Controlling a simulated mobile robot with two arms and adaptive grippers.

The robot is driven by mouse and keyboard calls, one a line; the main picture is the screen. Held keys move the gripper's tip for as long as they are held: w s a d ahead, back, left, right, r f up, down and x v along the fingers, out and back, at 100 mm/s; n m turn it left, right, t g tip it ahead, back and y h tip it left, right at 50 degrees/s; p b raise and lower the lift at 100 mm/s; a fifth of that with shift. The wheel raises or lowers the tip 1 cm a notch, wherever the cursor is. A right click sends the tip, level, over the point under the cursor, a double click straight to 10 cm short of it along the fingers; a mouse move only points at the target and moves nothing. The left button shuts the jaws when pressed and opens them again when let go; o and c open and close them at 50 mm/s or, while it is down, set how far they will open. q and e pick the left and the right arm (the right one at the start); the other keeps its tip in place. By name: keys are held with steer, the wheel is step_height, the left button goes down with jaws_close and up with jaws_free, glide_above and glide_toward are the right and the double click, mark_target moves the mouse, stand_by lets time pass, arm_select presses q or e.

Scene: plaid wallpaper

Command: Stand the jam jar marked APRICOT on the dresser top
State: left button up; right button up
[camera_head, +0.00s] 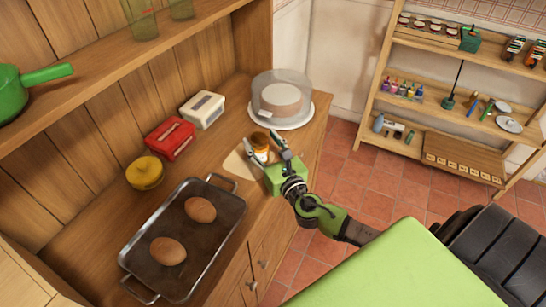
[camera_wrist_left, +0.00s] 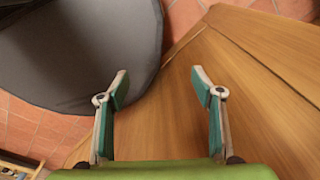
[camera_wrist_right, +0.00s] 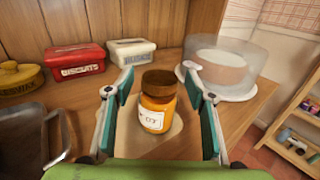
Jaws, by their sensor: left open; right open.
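The jam jar (camera_head: 260,147) has an orange body and a brown lid. It stands upright on a pale mat (camera_head: 237,165) on the dresser top (camera_head: 215,153). In the right wrist view the jar (camera_wrist_right: 156,106) shows a white label with only the end of a word, "OT", readable. My right gripper (camera_head: 265,144) is open, with its fingers on either side of the jar; I see gaps and cannot tell of any contact. Its fingers also show in the right wrist view (camera_wrist_right: 158,85). My left gripper (camera_wrist_left: 159,82) is open and empty, outside the head view.
A cake under a clear dome (camera_head: 281,98) stands behind the jar. A white box (camera_head: 203,109), a red biscuit tin (camera_head: 170,138), a yellow pot (camera_head: 145,172) and a tray with two loaves (camera_head: 185,240) are along the dresser. A shelf rack (camera_head: 455,105) stands at the right.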

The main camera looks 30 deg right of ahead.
steer(key=s, duration=0.3)
steer(key=s+b, duration=0.1)
steer(key=s, duration=0.2)
steer(key=s+a, duration=0.1)
steer(key=s, duration=0.2)
steer(key=shift+s+r+b, duration=0.1)
steer(key=shift+s+b, duration=0.25)
